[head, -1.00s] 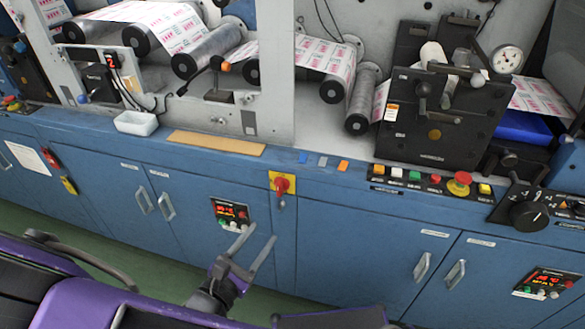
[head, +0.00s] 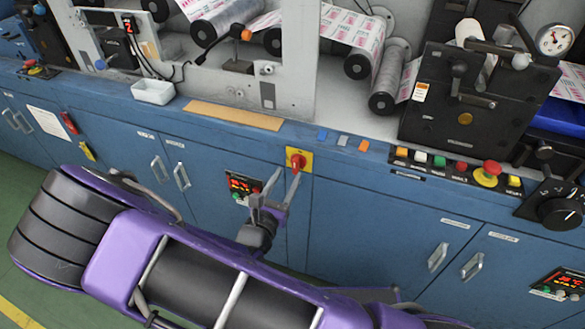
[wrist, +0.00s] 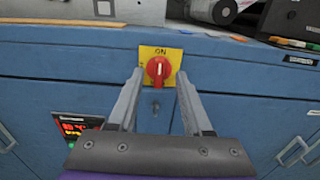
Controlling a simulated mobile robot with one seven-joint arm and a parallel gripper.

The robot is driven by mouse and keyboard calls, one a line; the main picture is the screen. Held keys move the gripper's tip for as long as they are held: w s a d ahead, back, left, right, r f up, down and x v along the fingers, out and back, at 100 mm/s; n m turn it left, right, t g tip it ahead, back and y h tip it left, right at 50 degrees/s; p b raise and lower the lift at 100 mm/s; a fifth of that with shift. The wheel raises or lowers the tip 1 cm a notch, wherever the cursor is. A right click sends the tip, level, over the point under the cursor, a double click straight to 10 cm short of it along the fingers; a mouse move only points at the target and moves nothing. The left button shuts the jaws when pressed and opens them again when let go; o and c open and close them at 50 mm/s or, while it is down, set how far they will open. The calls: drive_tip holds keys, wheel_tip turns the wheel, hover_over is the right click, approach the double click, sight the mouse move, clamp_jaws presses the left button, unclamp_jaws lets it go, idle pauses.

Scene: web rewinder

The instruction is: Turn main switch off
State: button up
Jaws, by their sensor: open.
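The main switch is a red rotary knob (head: 297,161) on a yellow plate (head: 306,155), set high on the blue cabinet front. In the wrist view the knob (wrist: 158,70) stands upright on its plate (wrist: 176,54), in line with the word ON at the top. My gripper (head: 285,179) is just in front of and below the switch. In the wrist view my gripper (wrist: 158,80) is open, with its two fingers apart on either side of the knob and nothing held. Whether a finger touches the knob cannot be told.
A control panel with a red digital display (head: 243,187) is left of my gripper. A row of push buttons with a red mushroom button (head: 487,172) is to the right. A white tray (head: 153,91) sits on the ledge above. Cabinet handles (head: 437,257) stick out.

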sight(294, 164)
drive_tip(key=shift+x, duration=2.2)
drive_tip(key=shift+c, duration=0.3)
clamp_jaws()
